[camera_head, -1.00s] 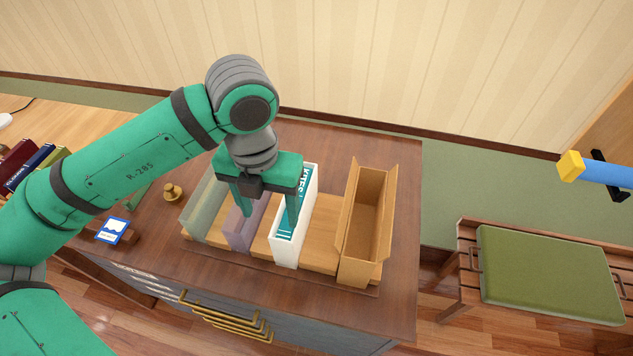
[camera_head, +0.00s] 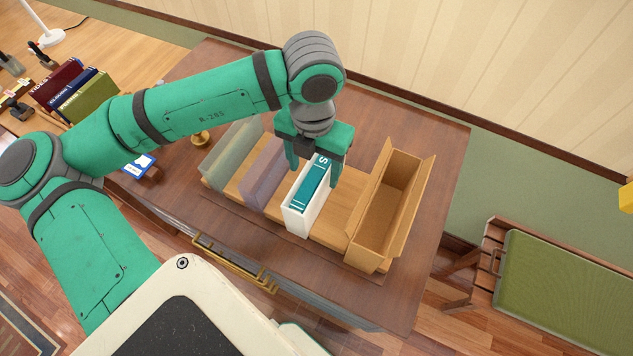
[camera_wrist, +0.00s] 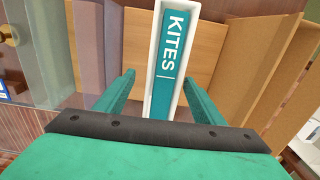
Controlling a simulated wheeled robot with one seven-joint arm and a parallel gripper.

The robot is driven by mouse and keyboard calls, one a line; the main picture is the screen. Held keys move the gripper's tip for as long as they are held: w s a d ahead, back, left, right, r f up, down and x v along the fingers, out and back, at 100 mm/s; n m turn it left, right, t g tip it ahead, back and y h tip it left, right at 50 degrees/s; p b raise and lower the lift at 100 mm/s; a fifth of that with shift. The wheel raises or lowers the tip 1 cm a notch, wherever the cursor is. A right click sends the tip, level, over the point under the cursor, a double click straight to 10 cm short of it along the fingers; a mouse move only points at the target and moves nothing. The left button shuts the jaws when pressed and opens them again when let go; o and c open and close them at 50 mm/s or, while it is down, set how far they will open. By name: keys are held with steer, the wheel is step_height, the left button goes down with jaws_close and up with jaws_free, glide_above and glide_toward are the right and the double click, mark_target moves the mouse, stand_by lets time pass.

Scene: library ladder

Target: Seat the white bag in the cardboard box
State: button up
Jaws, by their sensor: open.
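The white bag (camera_head: 296,220) stands upright on a wooden board, open at the top, with a teal book marked KITES (camera_wrist: 170,60) inside it. The cardboard box (camera_head: 371,245) stands to its right, upright, with its flaps open and its inside empty as far as I can see. My gripper (camera_head: 313,168) is open, pointing down at the far end of the white bag, with one finger to each side of it. In the wrist view the bag (camera_wrist: 154,50) lies between the fingers. I cannot tell whether either finger touches it.
A purple translucent holder (camera_head: 262,175) and a greenish one (camera_head: 230,150) stand left of the bag. The wooden board (camera_head: 330,222) shows bare between bag and box. A brass knob (camera_head: 200,139) and a blue-white card (camera_head: 140,166) are further left. A green-cushioned bench (camera_head: 560,290) stands right.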

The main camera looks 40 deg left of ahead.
steer(key=f, duration=0.4)
steer(key=shift+w+d+f, duration=0.2)
steer(key=shift+d+f, duration=0.05)
steer(key=c, duration=1.1)
steer(key=shift+r, duration=0.1)
